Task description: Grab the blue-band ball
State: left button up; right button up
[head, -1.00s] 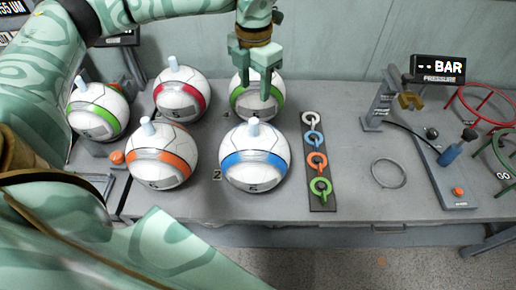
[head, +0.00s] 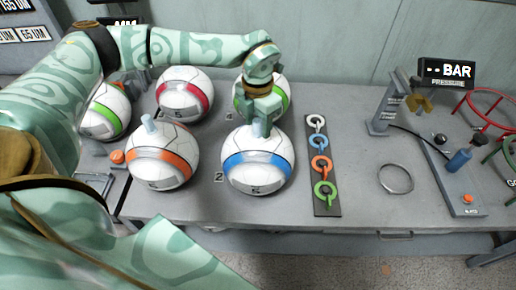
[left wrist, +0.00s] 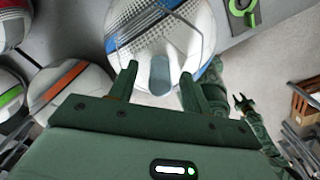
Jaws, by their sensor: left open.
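The blue-band ball (head: 258,162) is white with a blue stripe and sits at the front of the bench. My left gripper (head: 261,128) is over its top and hides the peg there in the head view. In the left wrist view the ball (left wrist: 160,30) lies just beyond the open fingers (left wrist: 158,84), with its pale peg (left wrist: 160,74) between the fingertips. The fingers look apart from the peg on both sides. My right gripper does not show in the head view; part of an arm with a small gripper (left wrist: 245,104) shows at the right in the left wrist view.
An orange-band ball (head: 163,156) stands to the left. A red-band ball (head: 185,94) and a green-band ball (head: 283,92) are behind, and another green-band ball (head: 106,112) is at far left. A strip of coloured rings (head: 322,185) lies to the right, then a loose grey ring (head: 396,179).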

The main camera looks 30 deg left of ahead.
pick_arm(q)
grip_shut()
jog(key=shift+r, duration=0.15)
